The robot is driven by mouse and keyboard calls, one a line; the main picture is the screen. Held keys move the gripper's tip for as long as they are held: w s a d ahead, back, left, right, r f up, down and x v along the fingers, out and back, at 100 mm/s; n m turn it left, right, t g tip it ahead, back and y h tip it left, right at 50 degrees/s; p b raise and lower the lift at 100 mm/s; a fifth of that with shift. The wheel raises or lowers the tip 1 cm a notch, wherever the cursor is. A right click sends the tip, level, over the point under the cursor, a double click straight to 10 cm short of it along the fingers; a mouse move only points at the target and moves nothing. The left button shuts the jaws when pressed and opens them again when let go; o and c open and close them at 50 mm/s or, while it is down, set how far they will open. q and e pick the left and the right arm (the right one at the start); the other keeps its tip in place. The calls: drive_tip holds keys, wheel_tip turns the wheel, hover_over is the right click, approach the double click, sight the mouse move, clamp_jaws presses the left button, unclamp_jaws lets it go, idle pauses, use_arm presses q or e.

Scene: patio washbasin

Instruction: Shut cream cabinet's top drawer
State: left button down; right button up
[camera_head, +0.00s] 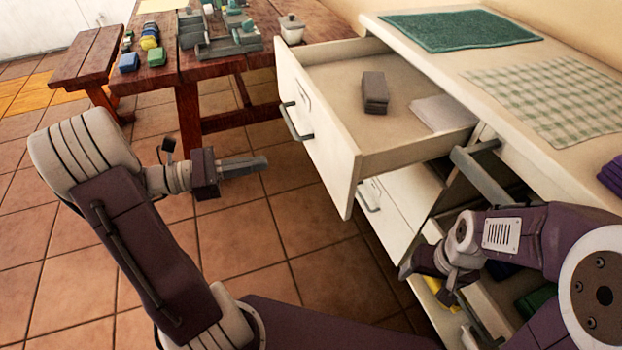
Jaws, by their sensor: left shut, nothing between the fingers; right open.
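The cream cabinet (405,42) stands at the right. Its top drawer (327,152) is pulled far out, with its front facing left and a grey bar handle (296,122) on it. In the drawer lie a dark grey-brown stack (375,92) and a pale flat item (443,112). My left gripper (262,164) is shut and empty, left of the drawer front and apart from it, pointing right. My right gripper (472,315) is open, low by the near part of the cabinet; its fingers are partly hidden and hard to make out.
A lower drawer front with a handle (369,197) sits below the top drawer. A green mat (460,30) and a checked cloth (555,100) lie on the cabinet top. A wooden table (180,80) and bench (90,55) stand behind. Tiled floor (330,275) is open before the drawer.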

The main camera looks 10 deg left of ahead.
use_arm(q)
drive_tip(key=a+t, duration=0.1)
drive_tip(key=b, duration=0.6)
approach(321, 142)
drive_tip(key=shift+n, duration=0.3)
drive_tip(key=x, duration=0.6)
drive_tip(key=shift+s+d+f, duration=0.1)
drive_tip(key=shift+d+f, duration=0.05)
drive_tip(key=shift+f, duration=0.05)
drive_tip(key=shift+w+d+r, duration=0.15)
drive_tip(key=shift+w+d, duration=0.05)
drive_tip(key=shift+d, duration=0.1)
use_arm(e)
wheel_tip(321, 142, down, 8)
drive_tip(key=shift+r, duration=0.25)
